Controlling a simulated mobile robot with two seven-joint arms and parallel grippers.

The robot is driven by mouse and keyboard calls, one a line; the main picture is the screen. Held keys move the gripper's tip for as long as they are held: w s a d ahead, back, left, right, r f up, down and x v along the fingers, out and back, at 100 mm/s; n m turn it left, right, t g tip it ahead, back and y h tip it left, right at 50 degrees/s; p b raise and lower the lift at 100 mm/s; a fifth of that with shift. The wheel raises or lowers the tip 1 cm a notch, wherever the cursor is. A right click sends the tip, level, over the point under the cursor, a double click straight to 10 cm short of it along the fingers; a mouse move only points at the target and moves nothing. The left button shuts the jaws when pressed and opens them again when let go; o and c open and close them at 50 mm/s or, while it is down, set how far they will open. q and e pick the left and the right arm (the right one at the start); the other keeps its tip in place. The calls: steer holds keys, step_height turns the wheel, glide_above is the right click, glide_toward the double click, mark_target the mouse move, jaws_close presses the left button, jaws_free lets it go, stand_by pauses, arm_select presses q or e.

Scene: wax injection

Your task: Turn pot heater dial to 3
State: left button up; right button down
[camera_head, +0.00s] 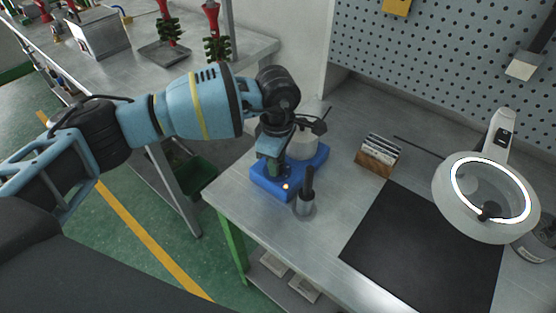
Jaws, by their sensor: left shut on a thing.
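The pot heater (262,180) is a blue unit on the near left part of the grey metal table. A pale pot (301,147) sits on its back part. A small orange light shows on its front edge. My left gripper (273,168) points down over the heater's front, at the place of the dial, and is shut on it. The dial itself is hidden behind the fingers, and its setting cannot be read. My right gripper is not in view.
A dark tool in a metal cup (305,203) stands just right of the heater. A wooden rack (376,159), a black mat (420,250) and a ring-lit magnifier lamp (487,197) are further right. A pegboard (440,60) rises behind. Another bench (135,67) stands at upper left.

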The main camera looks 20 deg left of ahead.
arm_select(q)
steer(key=m+b, duration=0.1)
steer(key=m, duration=0.2)
steer(key=shift+f+m, duration=0.1)
steer(key=shift+m, duration=0.3)
steer(key=m+b, duration=0.1)
steer(key=m, duration=0.1)
steer(key=shift+m, duration=0.4)
steer(key=shift+m+b, duration=0.6)
steer(key=shift+m, duration=0.6)
steer(key=shift+m+b, duration=0.35)
steer(key=shift+m, duration=1.15)
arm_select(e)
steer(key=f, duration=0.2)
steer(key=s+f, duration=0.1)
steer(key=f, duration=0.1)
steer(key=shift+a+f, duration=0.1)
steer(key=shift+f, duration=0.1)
arm_select(q)
steer(key=shift+b, duration=0.3)
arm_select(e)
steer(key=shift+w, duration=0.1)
